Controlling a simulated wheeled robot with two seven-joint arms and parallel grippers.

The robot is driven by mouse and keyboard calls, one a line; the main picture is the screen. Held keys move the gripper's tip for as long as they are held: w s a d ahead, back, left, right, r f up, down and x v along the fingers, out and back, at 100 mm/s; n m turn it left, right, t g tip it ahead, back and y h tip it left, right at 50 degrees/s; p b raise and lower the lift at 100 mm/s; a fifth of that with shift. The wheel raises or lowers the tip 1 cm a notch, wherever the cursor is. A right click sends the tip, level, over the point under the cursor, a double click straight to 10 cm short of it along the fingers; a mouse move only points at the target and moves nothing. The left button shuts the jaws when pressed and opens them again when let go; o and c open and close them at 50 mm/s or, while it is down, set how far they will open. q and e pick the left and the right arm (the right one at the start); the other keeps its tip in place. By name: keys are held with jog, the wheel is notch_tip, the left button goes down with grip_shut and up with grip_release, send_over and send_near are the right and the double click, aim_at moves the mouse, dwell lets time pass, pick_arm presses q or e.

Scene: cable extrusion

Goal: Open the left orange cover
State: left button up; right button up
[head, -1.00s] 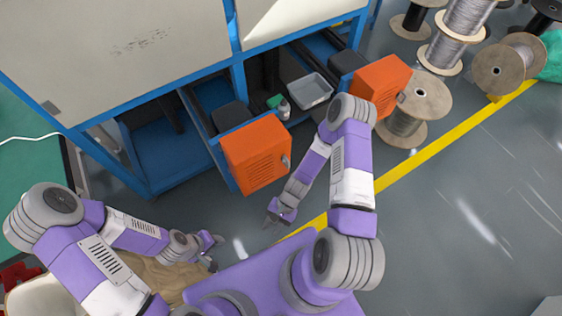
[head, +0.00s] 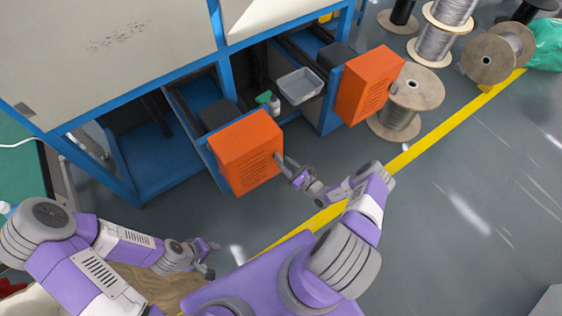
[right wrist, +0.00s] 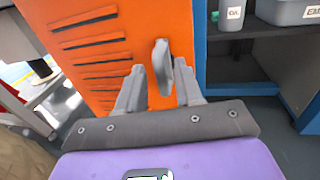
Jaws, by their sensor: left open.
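The left orange cover (head: 240,158) is a slatted box at the front of the blue machine frame. Its grey handle (right wrist: 162,68) is on the face's right side, as the right wrist view shows. My right gripper (head: 285,166) is at this handle. In the right wrist view its fingers (right wrist: 160,92) are spread on both sides of the handle, with gaps visible. The handle is not clearly pinched. My left gripper (head: 208,257) is open and empty, low at the left, away from the cover.
A second orange cover (head: 362,88) stands to the right. Between the covers are a grey bin (head: 300,87) and a small white bottle (head: 274,105) in the frame. Wire spools (head: 405,105) stand at the right. The floor right of the yellow line (head: 440,140) is clear.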

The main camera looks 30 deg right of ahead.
aim_at(281, 160)
jog(key=shift+b+x, duration=0.3)
jog(key=shift+x, duration=1.25)
jog(key=shift+c, duration=0.4)
grip_shut()
